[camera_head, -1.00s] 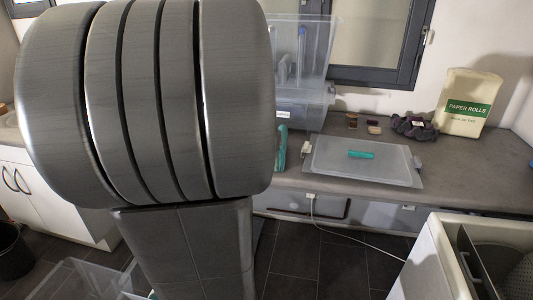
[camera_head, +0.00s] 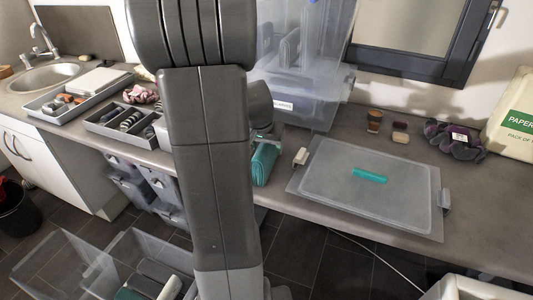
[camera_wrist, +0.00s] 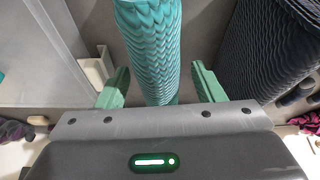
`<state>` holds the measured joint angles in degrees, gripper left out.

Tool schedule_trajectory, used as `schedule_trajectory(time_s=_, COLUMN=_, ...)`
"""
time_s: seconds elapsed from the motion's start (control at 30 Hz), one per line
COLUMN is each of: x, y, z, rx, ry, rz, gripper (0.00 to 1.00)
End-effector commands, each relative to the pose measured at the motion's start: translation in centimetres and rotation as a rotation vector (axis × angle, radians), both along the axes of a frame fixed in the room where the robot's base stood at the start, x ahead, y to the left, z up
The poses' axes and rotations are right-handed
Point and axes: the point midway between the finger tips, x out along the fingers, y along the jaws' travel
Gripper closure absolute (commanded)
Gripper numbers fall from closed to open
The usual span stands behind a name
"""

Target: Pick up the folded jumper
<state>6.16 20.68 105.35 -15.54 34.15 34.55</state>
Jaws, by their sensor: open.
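The folded jumper (camera_head: 264,166) is a teal, ribbed roll-like bundle on the counter near its front edge, just right of my arm. In the wrist view the jumper (camera_wrist: 150,45) runs up the middle of the picture. My gripper (camera_wrist: 160,72) is open, with one pale green finger on each side of the jumper and a gap visible on both sides.
A clear tray lid with a teal handle (camera_head: 370,175) lies to the right on the counter (camera_head: 470,220). A tall translucent bin (camera_head: 310,100) stands behind the jumper. Grey trays (camera_head: 60,104) lie left, and open clear crates (camera_head: 60,262) stand on the floor.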

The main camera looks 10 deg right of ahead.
Motion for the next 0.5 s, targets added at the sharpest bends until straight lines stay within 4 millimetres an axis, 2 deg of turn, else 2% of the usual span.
schedule_trajectory(time_s=0.1, x=0.26, y=-0.18, z=-0.85, rx=-0.001, ry=0.002, rz=0.001, gripper=0.38)
schedule_trajectory(time_s=0.37, x=0.36, y=-0.23, z=-0.98, rx=-0.001, ry=-0.001, rz=0.001, gripper=0.38)
schedule_trajectory(time_s=0.5, x=0.36, y=-0.23, z=-0.97, rx=-0.001, ry=-0.001, rz=0.001, gripper=0.64)
